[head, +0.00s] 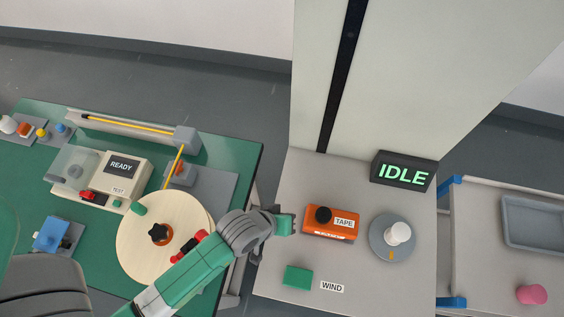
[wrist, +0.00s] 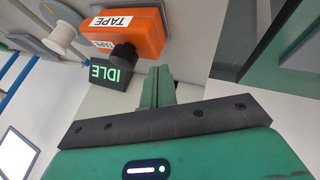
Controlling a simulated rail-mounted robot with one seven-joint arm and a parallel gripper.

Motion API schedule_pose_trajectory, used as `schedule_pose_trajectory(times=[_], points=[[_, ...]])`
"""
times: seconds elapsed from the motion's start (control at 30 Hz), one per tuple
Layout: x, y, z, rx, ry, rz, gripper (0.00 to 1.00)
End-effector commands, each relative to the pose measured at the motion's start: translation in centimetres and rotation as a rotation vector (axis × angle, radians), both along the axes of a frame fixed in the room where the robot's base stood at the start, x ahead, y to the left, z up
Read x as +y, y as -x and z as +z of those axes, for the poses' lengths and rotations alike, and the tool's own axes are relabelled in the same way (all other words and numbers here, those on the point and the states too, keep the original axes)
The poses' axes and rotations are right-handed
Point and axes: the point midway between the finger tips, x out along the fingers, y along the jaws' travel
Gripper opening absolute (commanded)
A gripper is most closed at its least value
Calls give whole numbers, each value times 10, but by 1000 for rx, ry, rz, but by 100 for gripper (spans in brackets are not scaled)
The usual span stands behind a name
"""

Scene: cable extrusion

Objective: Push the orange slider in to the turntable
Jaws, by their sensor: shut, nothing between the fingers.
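The orange slider (head: 331,224), a block with a black knob and a TAPE label, sits on the grey bench in the head view. The grey turntable (head: 378,246), a round plate with a white spool (head: 398,233) on it, lies just right of the slider, with a gap between them. My gripper (head: 291,224) is shut and empty, just left of the slider. In the wrist view my gripper (wrist: 160,75) points toward the orange slider (wrist: 140,30), close to its black knob. The turntable (wrist: 55,17) and the spool (wrist: 60,30) show beyond it. I cannot tell whether the fingers touch the slider.
A display reading IDLE (head: 404,172) stands behind the turntable. A green block (head: 297,277) lies beside a WIND label (head: 332,287) at the front. The tall cabinet (head: 410,70) closes the back. A green table (head: 240,160) with a wooden reel (head: 140,245) is at left.

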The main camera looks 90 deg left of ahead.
Motion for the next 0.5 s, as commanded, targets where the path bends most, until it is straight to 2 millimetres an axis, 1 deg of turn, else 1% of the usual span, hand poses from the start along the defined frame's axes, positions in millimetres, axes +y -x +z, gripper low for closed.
schedule_pose_trajectory(times=[0.03, 0.17, 0.3, 0.4, 0.5], points=[[5, -6, -10, -2, -1, 0, 0], [15, -19, -32, -1, 0, -1, 0], [15, -41, -29, -2, -1, -3, 0], [16, -51, -30, -1, -1, -2, 0], [15, -56, -30, -1, 0, -1, 0]])
